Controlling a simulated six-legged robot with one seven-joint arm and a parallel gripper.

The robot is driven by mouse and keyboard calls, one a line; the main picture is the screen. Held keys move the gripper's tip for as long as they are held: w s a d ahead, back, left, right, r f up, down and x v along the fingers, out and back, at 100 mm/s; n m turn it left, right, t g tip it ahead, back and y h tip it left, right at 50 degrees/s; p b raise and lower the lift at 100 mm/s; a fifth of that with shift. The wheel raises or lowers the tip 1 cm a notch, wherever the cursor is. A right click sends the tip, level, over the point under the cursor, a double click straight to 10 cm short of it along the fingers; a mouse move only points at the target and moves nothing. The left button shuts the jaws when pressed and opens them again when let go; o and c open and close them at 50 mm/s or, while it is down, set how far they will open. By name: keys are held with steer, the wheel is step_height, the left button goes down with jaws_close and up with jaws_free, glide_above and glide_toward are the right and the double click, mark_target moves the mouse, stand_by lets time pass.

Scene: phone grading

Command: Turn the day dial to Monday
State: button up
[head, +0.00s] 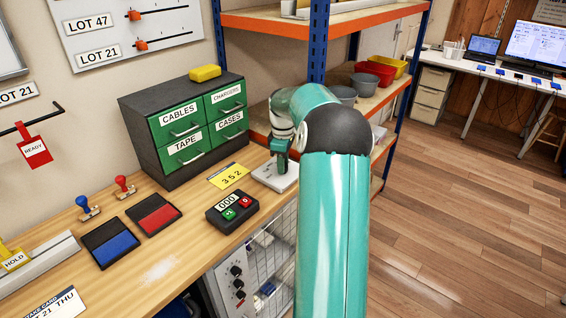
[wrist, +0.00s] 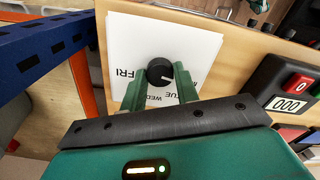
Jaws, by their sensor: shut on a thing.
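The day dial is a black round knob (wrist: 160,71) on a white plate (wrist: 205,45) printed with day names. The plate also shows in the head view (head: 268,181) at the bench's right end. My gripper (wrist: 161,77) is shut on the knob, one green finger on each side. In the head view my gripper (head: 281,160) comes down over the plate and hides the knob. A white mark on the knob points right and slightly down in the wrist view, towards the right finger. FRI reads at left; other day names, partly covered by the fingers, lie below the knob.
A black counter box (head: 232,205) showing 000, with green and red buttons, stands left of the plate. A yellow card (head: 229,176) reading 352 lies beside it. A green drawer cabinet (head: 188,125) stands behind. A blue shelf post (wrist: 45,40) is close to my gripper.

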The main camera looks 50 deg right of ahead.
steer(key=o, duration=1)
steer(key=shift+c, duration=0.2)
